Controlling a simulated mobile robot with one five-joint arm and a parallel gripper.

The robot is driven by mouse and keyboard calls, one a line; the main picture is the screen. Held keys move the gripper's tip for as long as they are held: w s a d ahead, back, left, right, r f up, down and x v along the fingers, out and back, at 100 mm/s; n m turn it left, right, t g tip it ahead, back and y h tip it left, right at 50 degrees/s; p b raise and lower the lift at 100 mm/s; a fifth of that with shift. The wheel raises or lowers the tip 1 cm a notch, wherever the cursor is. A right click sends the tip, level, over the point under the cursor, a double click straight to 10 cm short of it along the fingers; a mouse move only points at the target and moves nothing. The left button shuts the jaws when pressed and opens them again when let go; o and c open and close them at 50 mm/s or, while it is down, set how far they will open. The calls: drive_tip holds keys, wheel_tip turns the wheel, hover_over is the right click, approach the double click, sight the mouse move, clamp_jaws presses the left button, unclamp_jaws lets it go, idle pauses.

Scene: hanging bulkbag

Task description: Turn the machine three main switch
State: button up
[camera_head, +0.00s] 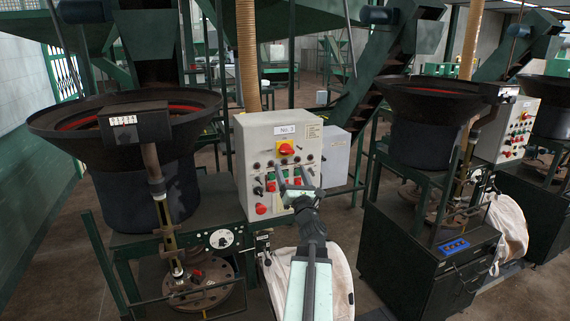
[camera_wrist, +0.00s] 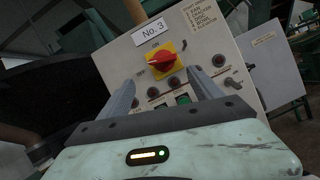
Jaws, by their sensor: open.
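The machine three control box (camera_head: 283,165) is a light grey panel with a "No. 3" label (camera_head: 287,129) at its top. Its main switch (camera_head: 286,148) is a red knob on a yellow plate, below the label; it also shows in the wrist view (camera_wrist: 160,61), with the knob lying nearly level between the ON and OFF marks. My gripper (camera_head: 293,179) is in front of the panel, below the switch. In the wrist view its two fingers (camera_wrist: 165,90) stand apart, with the switch seen beyond and between them. Nothing is held, and the fingers appear clear of the knob.
Several lamps and buttons sit below the switch, including a red button (camera_head: 261,208). A dark hopper (camera_head: 125,125) stands left of the box. A grey box (camera_head: 335,156) is just behind right. Another machine (camera_head: 430,190) with its own control panel (camera_head: 515,130) stands to the right.

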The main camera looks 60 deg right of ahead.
sight(287, 153)
drive_tip(key=p+x, duration=0.1)
drive_tip(key=x, duration=0.1)
drive_tip(key=p+x, duration=0.1)
drive_tip(key=x, duration=0.2)
drive_tip(key=p+x, duration=0.1)
drive_tip(key=x, duration=0.2)
drive_tip(key=shift+s+d, duration=0.3)
drive_tip(key=shift+s, duration=0.05)
